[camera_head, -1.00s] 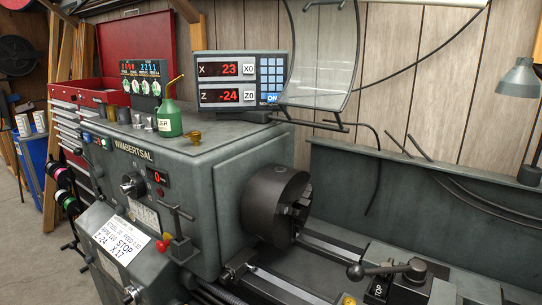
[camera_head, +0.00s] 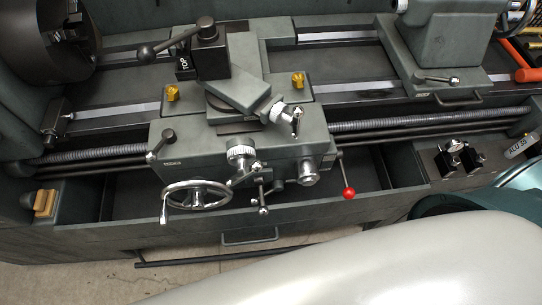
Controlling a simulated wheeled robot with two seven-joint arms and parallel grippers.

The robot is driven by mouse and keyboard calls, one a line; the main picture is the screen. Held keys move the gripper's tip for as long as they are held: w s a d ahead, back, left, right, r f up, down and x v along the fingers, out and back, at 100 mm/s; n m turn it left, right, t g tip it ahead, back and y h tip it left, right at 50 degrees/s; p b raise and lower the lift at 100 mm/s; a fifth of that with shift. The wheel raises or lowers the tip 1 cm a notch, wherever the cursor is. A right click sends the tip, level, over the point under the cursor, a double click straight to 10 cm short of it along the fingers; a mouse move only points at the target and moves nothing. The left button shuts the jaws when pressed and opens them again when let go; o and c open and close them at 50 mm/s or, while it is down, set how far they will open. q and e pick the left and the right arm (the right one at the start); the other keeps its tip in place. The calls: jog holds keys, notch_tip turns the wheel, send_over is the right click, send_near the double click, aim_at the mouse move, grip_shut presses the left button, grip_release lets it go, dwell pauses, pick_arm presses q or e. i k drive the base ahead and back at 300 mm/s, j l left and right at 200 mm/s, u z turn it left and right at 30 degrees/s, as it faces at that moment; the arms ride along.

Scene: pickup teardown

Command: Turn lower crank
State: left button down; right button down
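The lathe carriage (camera_head: 245,140) stands in the middle of the view. A large spoked handwheel crank (camera_head: 197,197) is low on the left of its front apron, with a small handle at its left rim. A smaller silver dial with a crank arm (camera_head: 242,157) sits right of and above it, with a dark-knobbed lever below. A higher silver crank (camera_head: 285,115) is on the angled top slide. I cannot tell for certain which one is the lower crank. Neither gripper is in view, and nothing touches the cranks.
A red-knobbed lever (camera_head: 348,192) sticks out at the apron's right. The chuck (camera_head: 45,40) is at upper left and the tailstock (camera_head: 440,45) at upper right. A long lead screw (camera_head: 430,118) runs across. An orange handle (camera_head: 520,62) and small metal parts (camera_head: 458,155) lie at right.

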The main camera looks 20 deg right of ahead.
aim_at(243, 157)
jog(key=z, duration=0.25)
jog(key=u, duration=1.85)
jog(key=j, duration=0.3)
jog(key=i+j, duration=0.1)
jog(key=j, duration=0.2)
